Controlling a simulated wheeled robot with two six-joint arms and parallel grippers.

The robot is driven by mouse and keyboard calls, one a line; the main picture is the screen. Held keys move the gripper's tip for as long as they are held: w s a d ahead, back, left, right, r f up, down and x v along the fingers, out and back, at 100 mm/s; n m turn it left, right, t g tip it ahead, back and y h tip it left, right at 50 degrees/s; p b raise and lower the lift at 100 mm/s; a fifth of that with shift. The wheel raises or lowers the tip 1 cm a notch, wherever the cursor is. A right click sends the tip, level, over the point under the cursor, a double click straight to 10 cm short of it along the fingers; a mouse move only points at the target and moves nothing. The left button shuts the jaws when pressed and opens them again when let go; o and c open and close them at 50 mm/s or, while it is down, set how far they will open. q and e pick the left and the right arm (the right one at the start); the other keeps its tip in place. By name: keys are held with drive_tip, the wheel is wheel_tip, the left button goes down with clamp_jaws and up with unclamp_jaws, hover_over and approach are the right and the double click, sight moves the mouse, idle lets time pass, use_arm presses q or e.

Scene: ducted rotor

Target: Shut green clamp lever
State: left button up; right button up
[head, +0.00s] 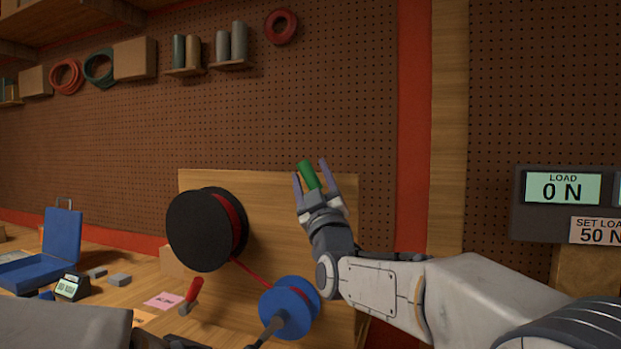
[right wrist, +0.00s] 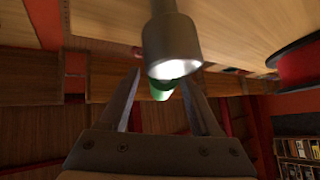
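The green clamp lever (head: 309,175) shows in the head view as a short green cylinder in front of the wooden panel's top edge. My right gripper (head: 312,178) is open, with one finger on each side of the green lever and gaps visible. In the right wrist view the green end (right wrist: 160,93) shows between the spread fingers (right wrist: 160,76). A grey metal cylinder (right wrist: 172,42) in front hides part of it. I cannot tell whether a finger touches the lever. My left arm is at the lower left of the head view; its gripper is not clearly seen.
A wooden panel (head: 270,190) stands behind a black spool (head: 195,230) of red cord and a blue spool (head: 290,308). A red-handled lever (head: 192,290) and a blue box (head: 62,240) are to the left. A load display (head: 562,188) reads 0 N.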

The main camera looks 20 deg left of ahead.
drive_tip(key=shift+s+d+f, duration=0.2)
drive_tip(key=shift+s+f, duration=0.15)
drive_tip(key=b+v, duration=0.3)
drive_tip(key=v, duration=0.6)
drive_tip(key=shift+d, duration=0.2)
drive_tip(key=shift+s+f, duration=0.1)
drive_tip(key=shift+s, duration=0.05)
